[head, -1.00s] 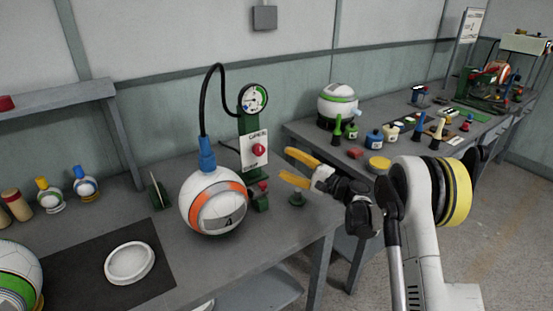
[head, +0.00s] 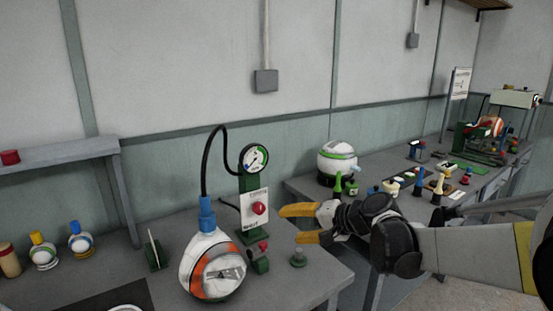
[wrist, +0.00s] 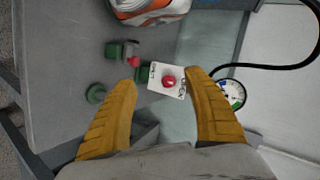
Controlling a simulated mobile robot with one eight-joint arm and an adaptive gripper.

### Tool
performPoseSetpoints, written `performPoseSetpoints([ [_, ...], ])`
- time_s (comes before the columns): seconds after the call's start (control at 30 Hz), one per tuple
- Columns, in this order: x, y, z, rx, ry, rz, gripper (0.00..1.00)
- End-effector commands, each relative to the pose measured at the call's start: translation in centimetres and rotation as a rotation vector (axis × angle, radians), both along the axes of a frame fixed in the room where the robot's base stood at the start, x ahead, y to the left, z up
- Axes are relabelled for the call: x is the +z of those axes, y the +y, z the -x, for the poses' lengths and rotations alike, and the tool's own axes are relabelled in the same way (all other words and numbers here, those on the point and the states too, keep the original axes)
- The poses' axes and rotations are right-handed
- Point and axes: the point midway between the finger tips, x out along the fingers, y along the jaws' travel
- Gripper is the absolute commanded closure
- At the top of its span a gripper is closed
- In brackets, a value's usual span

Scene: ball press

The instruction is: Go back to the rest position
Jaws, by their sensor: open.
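My gripper (head: 291,224) is open and empty in the head view, with its yellow fingers pointing left. It is over the right part of the near bench, to the right of the gauge stand. In the wrist view its two yellow fingers (wrist: 160,108) are spread apart with nothing held. Between and beyond them is the white card with a red button (wrist: 169,81) on the gauge stand, apart from the fingers. The same red button shows in the head view (head: 259,208).
A white and orange ball (head: 205,246) with a blue hose fitting stands left of the gauge (head: 255,158). A small green knob (head: 298,257) is below my gripper. A white and green ball (head: 337,163) and several small items are on the far bench. A shelf (head: 60,153) is at left.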

Motion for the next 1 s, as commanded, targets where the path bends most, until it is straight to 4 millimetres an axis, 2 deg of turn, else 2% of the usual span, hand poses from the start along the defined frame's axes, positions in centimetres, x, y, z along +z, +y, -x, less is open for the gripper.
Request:
performPoseSetpoints([
  [0.03,0.5,-0.5,2.5,0.004,-0.004,0.07,0.4],
  [0.23,0.4,-4.0,11.8,0.025,-0.027,0.384,0.4],
  [0.4,-1.0,-7.8,19.7,0.053,-0.049,0.65,0.4],
  [0.53,-2.6,-10.8,24.7,0.074,-0.065,0.83,0.4],
  [0.6,-3.3,-12.1,26.6,0.084,-0.071,0.906,0.4],
  [0.73,-4.3,-13.8,28.8,0.096,-0.079,1.0,0.4],
  [1.0,-4.6,-14.4,29.5,0.102,-0.082,1.039,0.4],
])
